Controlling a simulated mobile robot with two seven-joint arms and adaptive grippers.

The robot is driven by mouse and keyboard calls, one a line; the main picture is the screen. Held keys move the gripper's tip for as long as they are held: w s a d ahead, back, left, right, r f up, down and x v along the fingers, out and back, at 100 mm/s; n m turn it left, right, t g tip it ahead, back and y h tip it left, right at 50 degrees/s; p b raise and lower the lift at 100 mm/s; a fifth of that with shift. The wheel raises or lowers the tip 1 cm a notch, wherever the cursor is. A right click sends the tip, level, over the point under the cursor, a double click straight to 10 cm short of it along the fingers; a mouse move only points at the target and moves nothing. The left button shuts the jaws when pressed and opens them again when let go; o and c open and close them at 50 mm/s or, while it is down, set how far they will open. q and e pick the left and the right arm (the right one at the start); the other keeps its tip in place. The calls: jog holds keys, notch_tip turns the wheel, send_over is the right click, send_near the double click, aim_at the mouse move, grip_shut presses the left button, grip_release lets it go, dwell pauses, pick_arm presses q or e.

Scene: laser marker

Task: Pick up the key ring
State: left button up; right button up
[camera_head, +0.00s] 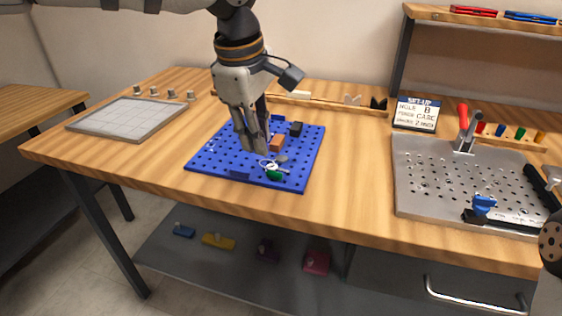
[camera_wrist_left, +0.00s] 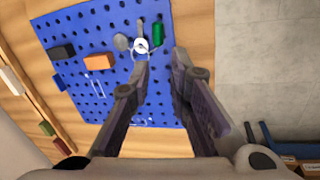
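The key ring (camera_head: 268,163) lies on a blue perforated board (camera_head: 213,165), near the board's front edge. In the left wrist view the ring (camera_wrist_left: 141,46) is a pale loop with a key and a grey round tag beside it. A green piece (camera_head: 274,176) lies next to it and also shows in the wrist view (camera_wrist_left: 158,33). My left gripper (camera_head: 256,148) points down over the board, just behind the ring. In the wrist view its fingers (camera_wrist_left: 160,66) are apart with nothing between them, the ring just beyond the tips. My right gripper's fingers are not visible.
An orange block (camera_head: 277,143) and a black block (camera_head: 296,129) sit on the board close to my left gripper. A grey tray (camera_head: 125,117) lies at left. A metal plate (camera_head: 415,180) with a red-handled clamp (camera_head: 464,125) lies at right. Bare wood separates board and plate.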

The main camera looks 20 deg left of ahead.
aim_at(269, 171)
pick_arm(q)
jog(key=x, duration=0.7)
jog(key=shift+d+f, duration=0.15)
jog(key=shift+d, duration=0.25)
jog(key=shift+w+f, duration=0.15)
jog(key=shift+f, duration=0.15)
grip_shut()
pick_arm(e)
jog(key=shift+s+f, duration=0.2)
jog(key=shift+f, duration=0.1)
pick_arm(q)
jog(key=shift+r, duration=0.2)
jog(key=v, duration=0.5)
jog(key=shift+w+a, duration=0.1)
jog(key=shift+a, duration=0.1)
jog(key=s+a+r+p, duration=0.2)
jog(key=s+a+r, duration=0.4)
jog(key=s, duration=0.5)
jog(key=shift+v, duration=0.95)
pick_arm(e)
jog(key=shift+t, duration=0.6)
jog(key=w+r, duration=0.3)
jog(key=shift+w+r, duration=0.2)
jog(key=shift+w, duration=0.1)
